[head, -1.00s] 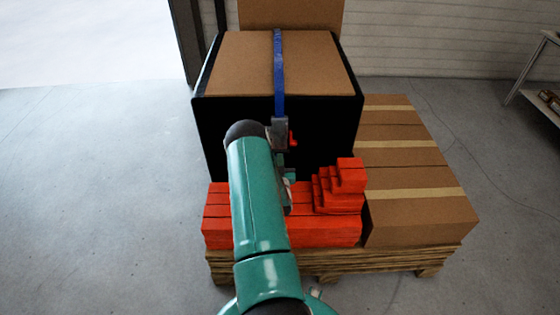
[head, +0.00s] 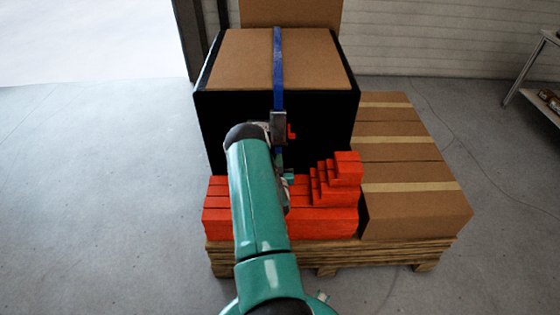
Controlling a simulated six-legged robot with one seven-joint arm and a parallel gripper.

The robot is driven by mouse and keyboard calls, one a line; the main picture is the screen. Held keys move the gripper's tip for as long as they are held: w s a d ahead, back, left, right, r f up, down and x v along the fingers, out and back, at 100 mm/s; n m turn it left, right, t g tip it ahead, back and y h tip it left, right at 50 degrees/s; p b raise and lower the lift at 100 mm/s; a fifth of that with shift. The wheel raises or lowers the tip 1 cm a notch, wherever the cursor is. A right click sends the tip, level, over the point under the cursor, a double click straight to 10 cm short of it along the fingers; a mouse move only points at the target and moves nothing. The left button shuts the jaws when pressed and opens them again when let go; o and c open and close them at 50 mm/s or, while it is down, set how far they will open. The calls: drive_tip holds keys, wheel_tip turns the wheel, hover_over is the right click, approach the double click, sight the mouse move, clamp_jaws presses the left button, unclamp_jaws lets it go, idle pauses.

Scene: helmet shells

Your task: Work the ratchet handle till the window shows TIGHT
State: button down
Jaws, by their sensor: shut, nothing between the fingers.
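A blue strap (head: 278,75) runs down over the top and front of the strapped load. The grey ratchet (head: 279,125) sits on the strap at the upper front of the black face. A small red part (head: 291,132) sticks out at the ratchet's right side; I cannot tell whether it is the handle. My gripper (head: 287,180) shows only as a small teal and dark piece below the ratchet, just right of my teal arm. My arm hides most of it and the contact area. It is shut, with nothing visibly held. No window lettering is legible.
The black-sided load with a cardboard top (head: 245,60) stands on a wooden pallet (head: 330,258). Stacked orange-red blocks (head: 335,185) lie in front, stepped at the right. Taped cardboard boxes (head: 410,205) fill the pallet's right side. Grey floor is clear at left.

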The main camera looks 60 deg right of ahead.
drive_tip(key=f+v, duration=0.1)
drive_tip(key=v, duration=0.9)
